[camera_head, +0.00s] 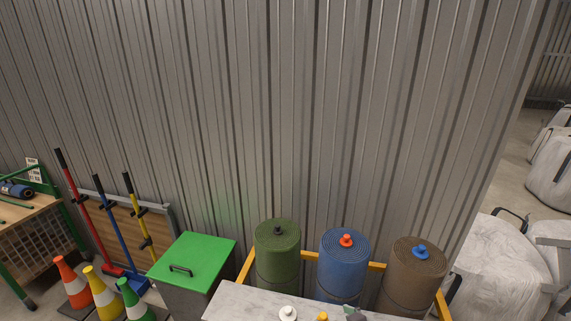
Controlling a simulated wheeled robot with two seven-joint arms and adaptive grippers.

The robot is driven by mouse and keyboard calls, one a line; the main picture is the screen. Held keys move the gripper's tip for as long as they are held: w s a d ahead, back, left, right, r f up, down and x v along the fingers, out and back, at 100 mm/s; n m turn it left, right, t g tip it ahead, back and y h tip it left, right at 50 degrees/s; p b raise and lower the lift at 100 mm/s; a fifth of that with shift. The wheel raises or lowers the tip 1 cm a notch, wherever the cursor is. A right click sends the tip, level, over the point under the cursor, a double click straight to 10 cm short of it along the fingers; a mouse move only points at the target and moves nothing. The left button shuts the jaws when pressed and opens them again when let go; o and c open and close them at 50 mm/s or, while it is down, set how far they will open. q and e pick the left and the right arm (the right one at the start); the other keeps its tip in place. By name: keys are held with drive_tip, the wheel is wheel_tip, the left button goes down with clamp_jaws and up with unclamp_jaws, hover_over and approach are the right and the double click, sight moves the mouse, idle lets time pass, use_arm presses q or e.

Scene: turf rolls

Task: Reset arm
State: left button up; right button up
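Neither of my grippers shows in the head view, and no part of my arms can be made out for sure. Three upright turf rolls stand side by side at the lower right: a green roll (277,262) with a dark knob on top, a blue roll (342,270) with a red-orange knob, and a brown roll (410,280) with a blue knob. A yellow frame (377,266) runs around them. A pale table top (245,303) lies in front of them, with a white knob (288,313), a yellow knob (322,317) and a grey piece (355,314) at the bottom edge.
A bin with a green lid (205,262) stands left of the rolls. Orange (72,282), yellow (101,292) and green cones (133,301) and long-handled tools (111,225) are farther left, beside a workbench (30,222). A corrugated wall (270,110) closes the back. White bags (500,260) stand right.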

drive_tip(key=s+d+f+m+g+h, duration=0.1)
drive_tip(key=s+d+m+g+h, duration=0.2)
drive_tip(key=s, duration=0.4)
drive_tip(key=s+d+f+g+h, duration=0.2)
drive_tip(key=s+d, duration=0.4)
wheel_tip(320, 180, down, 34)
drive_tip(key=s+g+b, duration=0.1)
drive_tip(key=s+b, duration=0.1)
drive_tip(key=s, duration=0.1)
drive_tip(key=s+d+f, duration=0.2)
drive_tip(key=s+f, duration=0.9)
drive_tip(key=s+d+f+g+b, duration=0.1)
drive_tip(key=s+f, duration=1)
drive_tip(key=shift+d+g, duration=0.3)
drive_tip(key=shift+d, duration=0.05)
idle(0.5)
